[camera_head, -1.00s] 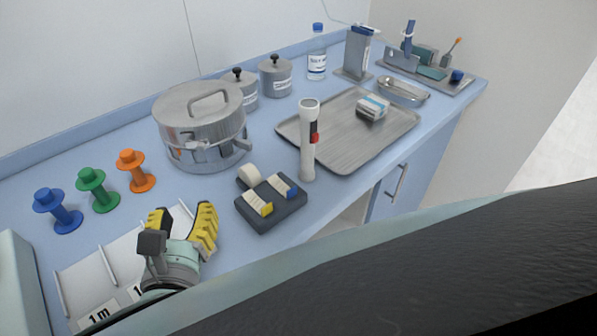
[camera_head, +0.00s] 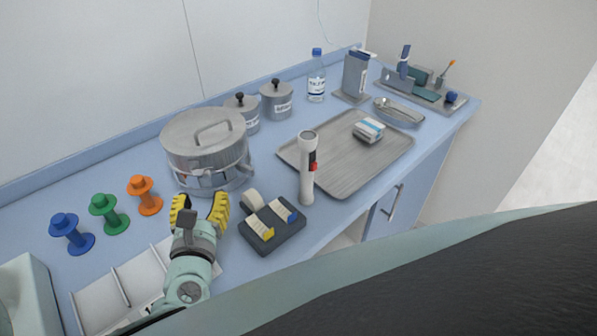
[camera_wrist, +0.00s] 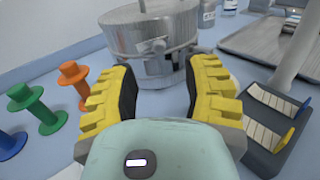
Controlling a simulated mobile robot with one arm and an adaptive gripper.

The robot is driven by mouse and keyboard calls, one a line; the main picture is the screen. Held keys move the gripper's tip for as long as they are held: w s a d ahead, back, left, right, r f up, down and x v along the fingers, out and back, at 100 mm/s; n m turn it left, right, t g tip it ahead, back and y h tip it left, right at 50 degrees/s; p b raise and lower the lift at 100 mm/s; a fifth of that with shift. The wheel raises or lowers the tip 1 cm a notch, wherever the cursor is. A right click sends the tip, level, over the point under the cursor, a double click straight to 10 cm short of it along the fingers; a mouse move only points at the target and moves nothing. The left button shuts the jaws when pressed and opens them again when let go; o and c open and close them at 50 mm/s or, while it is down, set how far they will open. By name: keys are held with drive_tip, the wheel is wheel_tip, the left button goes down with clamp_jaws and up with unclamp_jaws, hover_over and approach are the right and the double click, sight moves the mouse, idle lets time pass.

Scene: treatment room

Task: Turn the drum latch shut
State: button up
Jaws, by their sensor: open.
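The drum (camera_head: 205,150) is a round steel vessel with a handled lid, standing on the blue counter left of centre. In the wrist view the drum (camera_wrist: 150,40) stands straight ahead, with its latch (camera_wrist: 158,48) on the front of its wall, facing me. I cannot tell the latch's exact position from these frames. My gripper (camera_head: 202,198) has yellow ribbed fingers, is open and empty, and is in front of the drum, apart from it. In the wrist view the gripper's fingers (camera_wrist: 163,92) spread wide, with the drum's front showing between them.
Orange (camera_head: 145,195), green (camera_head: 109,214) and blue (camera_head: 71,234) spools stand left. A tape dispenser block (camera_head: 272,240) and upright flashlight (camera_head: 308,170) stand right, close to my gripper. A divided white tray (camera_head: 105,300) lies below. A steel tray (camera_head: 335,180) lies further right.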

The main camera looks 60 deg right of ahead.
sight(207, 177)
drive_tip(key=shift+p+x, duration=0.8)
drive_tip(key=shift+x, duration=2.55)
